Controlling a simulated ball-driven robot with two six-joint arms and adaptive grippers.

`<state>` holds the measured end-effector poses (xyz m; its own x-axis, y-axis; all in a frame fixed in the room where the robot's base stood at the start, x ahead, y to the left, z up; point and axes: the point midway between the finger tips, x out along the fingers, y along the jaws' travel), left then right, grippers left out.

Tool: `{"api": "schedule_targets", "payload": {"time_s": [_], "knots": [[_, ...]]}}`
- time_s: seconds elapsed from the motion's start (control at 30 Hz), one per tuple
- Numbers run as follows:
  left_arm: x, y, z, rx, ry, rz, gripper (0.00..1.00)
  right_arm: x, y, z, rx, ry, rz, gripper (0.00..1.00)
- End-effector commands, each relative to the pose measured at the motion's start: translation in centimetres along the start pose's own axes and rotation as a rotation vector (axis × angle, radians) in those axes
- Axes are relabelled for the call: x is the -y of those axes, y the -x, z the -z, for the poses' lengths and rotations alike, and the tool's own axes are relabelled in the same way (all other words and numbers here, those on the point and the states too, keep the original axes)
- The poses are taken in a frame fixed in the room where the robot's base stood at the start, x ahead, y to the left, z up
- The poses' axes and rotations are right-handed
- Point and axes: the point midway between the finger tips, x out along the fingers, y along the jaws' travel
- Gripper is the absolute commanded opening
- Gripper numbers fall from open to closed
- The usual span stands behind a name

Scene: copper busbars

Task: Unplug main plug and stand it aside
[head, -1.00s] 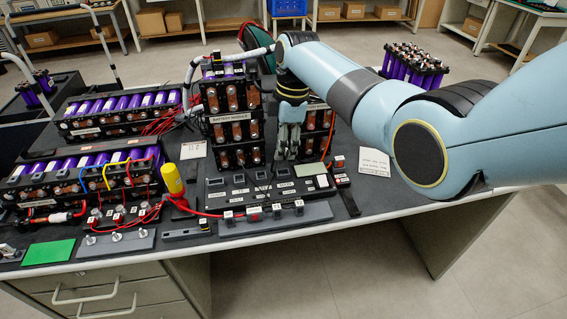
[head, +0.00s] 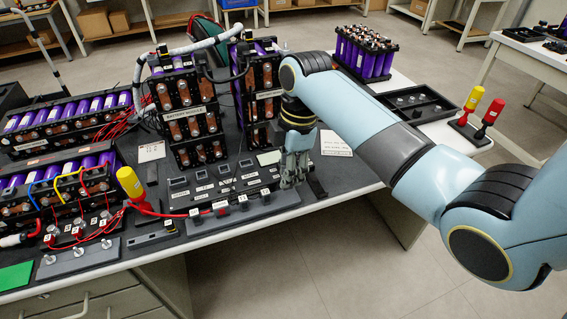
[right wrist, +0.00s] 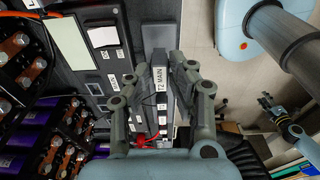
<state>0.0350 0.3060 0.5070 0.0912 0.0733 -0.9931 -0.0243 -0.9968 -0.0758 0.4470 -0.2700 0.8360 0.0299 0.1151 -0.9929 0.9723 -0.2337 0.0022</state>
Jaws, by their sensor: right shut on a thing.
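My right gripper (head: 291,182) points down at the right end of the dark switch panel (head: 215,190) near the bench's front edge. In the right wrist view its fingers (right wrist: 163,62) are closed in on both sides of a narrow grey piece, the main plug (right wrist: 159,88), with a white label that reads MAIN. In the head view the gripper hides most of this plug. I cannot tell whether the plug is still seated in its socket.
Battery modules (head: 188,115) stand upright behind the panel. A grey block strip (head: 240,216) with labelled plugs and a red cable lies in front. A yellow-handled tool (head: 129,182) stands left. A white card (head: 335,143) and black tray (head: 415,103) lie to the right.

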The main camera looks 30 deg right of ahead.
Motion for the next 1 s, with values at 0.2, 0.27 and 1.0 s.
{"api": "schedule_targets", "payload": {"time_s": [0.2,0.27,1.0], "knots": [[-0.1,-1.1,-0.2,0.002,0.0,0.0,0.4,0.0,-1.9,-0.2,0.0,-0.001,0.001,0.0],[-0.1,-1.1,-0.2,0.002,0.0,0.0,0.4,-0.1,-2.0,-0.2,-0.001,-0.001,0.0,0.0],[-0.1,-0.6,-0.1,0.001,0.0,0.0,0.4,0.0,-2.6,-0.3,-0.001,0.0,0.0,0.0]]}}
